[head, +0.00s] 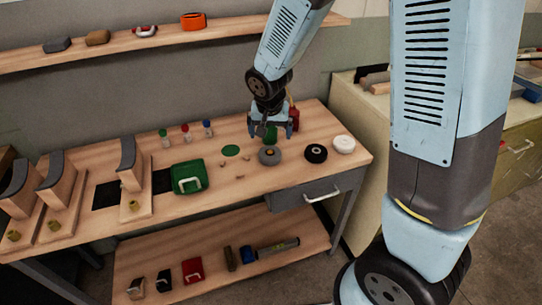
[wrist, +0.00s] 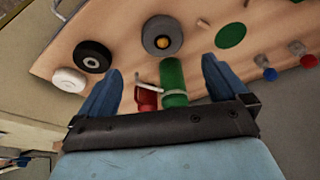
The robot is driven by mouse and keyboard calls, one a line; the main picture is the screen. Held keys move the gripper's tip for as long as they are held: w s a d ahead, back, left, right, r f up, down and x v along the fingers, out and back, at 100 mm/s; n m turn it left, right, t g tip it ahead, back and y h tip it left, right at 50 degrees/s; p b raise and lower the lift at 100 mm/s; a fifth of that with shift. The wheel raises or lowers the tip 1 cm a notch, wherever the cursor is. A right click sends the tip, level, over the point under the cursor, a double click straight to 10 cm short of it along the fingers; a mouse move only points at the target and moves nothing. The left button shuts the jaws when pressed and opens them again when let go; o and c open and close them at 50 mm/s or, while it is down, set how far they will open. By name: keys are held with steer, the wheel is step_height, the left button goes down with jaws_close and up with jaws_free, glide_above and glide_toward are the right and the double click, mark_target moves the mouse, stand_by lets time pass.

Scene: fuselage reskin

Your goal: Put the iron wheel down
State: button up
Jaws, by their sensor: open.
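The grey wheel with a brass-coloured centre, which looks like the iron wheel (head: 267,158), lies flat on the wooden bench top. It also shows in the wrist view (wrist: 149,41), just beyond the fingertips. My gripper (head: 270,128) is open above the bench, behind and above the grey wheel in the head view. In the wrist view my gripper (wrist: 162,68) has its two blue fingers spread wide, with nothing held between them. The wheel is apart from the fingers.
A black wheel (head: 316,153) and a white wheel (head: 344,144) lie to the right. A green cylinder (wrist: 173,76) and a red object (wrist: 147,98) stand close by the gripper. A green disc (head: 230,151) and green case (head: 189,178) are to the left.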

glide_above(270, 152)
steer(key=s, duration=0.3)
step_height(270, 152, down, 7)
steer(key=shift+w+f, duration=0.15)
steer(key=shift+f, duration=0.05)
steer(key=shift+w+x, duration=0.2)
steer(key=shift+x, duration=1.15)
steer(key=shift+w+x, duration=0.2)
steer(key=shift+x, duration=1.15)
steer(key=shift+a+r, duration=0.15)
steer(key=shift+c, duration=0.5)
steer(key=shift+r, duration=0.1)
steer(key=c, duration=1.5)
